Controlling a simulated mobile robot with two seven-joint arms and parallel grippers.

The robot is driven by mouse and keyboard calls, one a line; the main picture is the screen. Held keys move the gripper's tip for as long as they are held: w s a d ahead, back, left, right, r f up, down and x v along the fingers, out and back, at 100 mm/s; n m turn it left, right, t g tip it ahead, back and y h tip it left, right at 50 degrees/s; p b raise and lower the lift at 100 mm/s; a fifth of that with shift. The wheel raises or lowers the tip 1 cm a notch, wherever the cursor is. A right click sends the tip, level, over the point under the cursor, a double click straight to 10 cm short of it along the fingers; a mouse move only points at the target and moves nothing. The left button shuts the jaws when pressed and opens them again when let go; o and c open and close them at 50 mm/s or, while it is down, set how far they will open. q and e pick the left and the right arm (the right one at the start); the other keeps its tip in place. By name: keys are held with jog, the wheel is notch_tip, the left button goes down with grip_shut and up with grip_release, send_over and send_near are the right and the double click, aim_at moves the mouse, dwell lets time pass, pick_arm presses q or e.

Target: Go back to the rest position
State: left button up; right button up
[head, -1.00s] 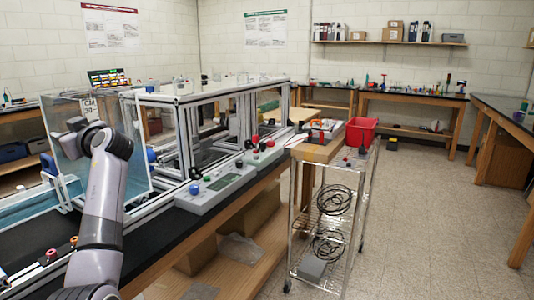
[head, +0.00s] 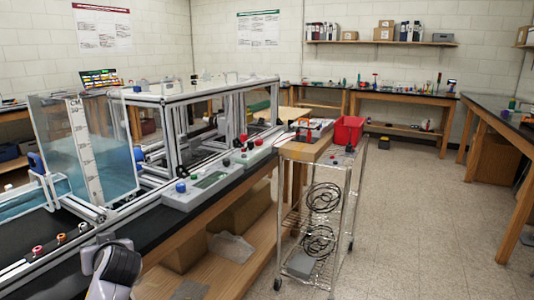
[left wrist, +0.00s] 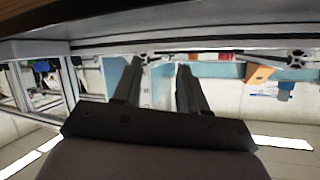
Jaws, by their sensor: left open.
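My left gripper (left wrist: 161,70) shows in the left wrist view with its two dark fingers apart and nothing visible between them. That view is upside down; a pale bar or edge crosses its top, beyond the fingertips. In the head view only a grey part of my left arm (head: 116,266) shows, low at the bottom left, in front of the bench edge. The left fingers are out of the head view. My right gripper is in neither view.
The aluminium extrusion frame (head: 205,96) stands on the black-topped bench, with a clear water tank (head: 107,160) at its left and a grey control panel (head: 212,182) in front. A wire cart (head: 318,215) carries a red bin (head: 347,131). The floor to the right is clear.

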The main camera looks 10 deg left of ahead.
pick_arm(q)
jog(key=s+d+f+m+h, duration=0.4)
jog(key=s+d+f, duration=0.3)
jog(key=d+f, duration=0.15)
jog(key=s+d+f+m+g+h, duration=0.2)
jog(key=s+d+f+m+h, duration=0.15)
jog(key=s+d, duration=0.5)
jog(key=s+d+f+m+g+h, duration=0.2)
jog(key=s+d+f+m+h, duration=0.3)
jog(key=s, duration=0.7)
jog(key=w+d+f+n+t+b, duration=0.1)
jog(key=w+d+f+t, duration=0.3)
jog(key=f, duration=0.5)
jog(key=shift+w+d+t+h+b, duration=0.4)
jog(key=shift+w+t, duration=0.55)
jog(key=shift+t, duration=0.65)
jog(key=shift+a+r+n, duration=0.1)
jog(key=shift+n, duration=0.15)
